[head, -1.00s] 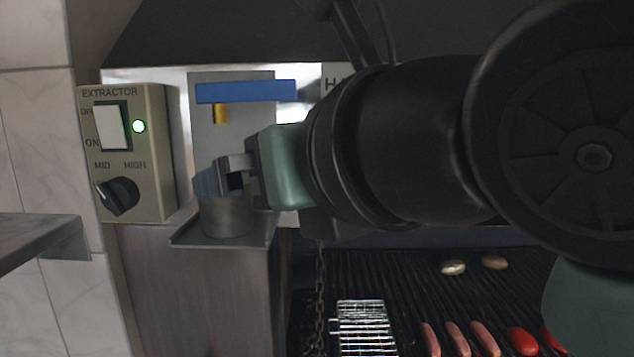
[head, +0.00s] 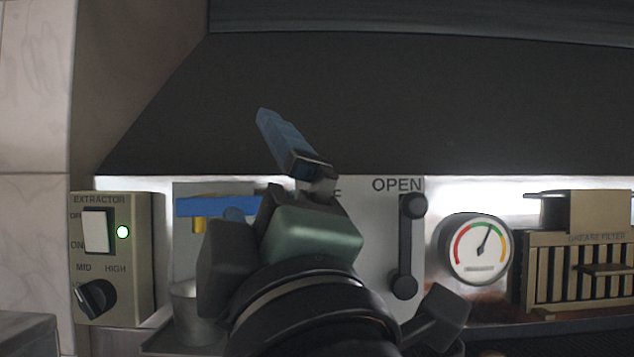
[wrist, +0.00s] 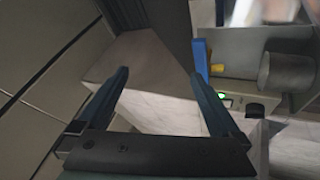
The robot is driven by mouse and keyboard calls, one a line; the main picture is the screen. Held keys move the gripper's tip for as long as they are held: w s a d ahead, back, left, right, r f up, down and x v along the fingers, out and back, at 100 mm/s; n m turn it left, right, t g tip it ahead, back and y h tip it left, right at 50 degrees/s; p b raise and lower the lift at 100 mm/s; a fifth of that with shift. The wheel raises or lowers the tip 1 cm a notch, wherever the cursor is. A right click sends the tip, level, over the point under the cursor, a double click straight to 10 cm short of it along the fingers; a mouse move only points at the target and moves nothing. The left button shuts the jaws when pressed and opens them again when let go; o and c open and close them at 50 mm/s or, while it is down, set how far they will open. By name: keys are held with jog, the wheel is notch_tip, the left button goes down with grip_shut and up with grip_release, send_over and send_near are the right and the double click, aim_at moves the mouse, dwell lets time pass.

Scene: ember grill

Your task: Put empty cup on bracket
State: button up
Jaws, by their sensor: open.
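A grey metal cup (head: 187,312) stands upright on a small metal bracket (head: 152,343) below the blue bar, at the lower left of the head view. My arm partly hides its right side. The cup also shows at the right edge of the wrist view (wrist: 287,72), turned on its side by the camera angle. Its inside cannot be seen. My gripper (wrist: 160,76) is open and empty, with its two blue fingers spread apart. In the head view my gripper (head: 262,160) is raised above and to the right of the cup, apart from it.
The extractor switch box (head: 118,258) is left of the cup, with a green light on. A blue bar (head: 215,207) with a yellow piece sits above the cup. An OPEN lever (head: 411,245), a dial gauge (head: 475,249) and a grease filter (head: 575,272) are to the right. The dark hood is above.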

jog(key=s+d+m+t+h, duration=0.2)
jog(key=s+m+h, duration=0.1)
jog(key=m, duration=0.7)
jog(key=s+d+m+t+h, duration=0.3)
jog(key=m+h, duration=0.2)
jog(key=m, duration=0.4)
jog(key=shift+m+t+h, duration=0.3)
jog(key=shift+m+h, duration=0.1)
jog(key=shift+f, duration=0.15)
notch_tip(320, 180, down, 8)
jog(key=b, duration=0.8)
jog(key=shift+f, duration=0.15)
jog(key=shift+a, duration=0.1)
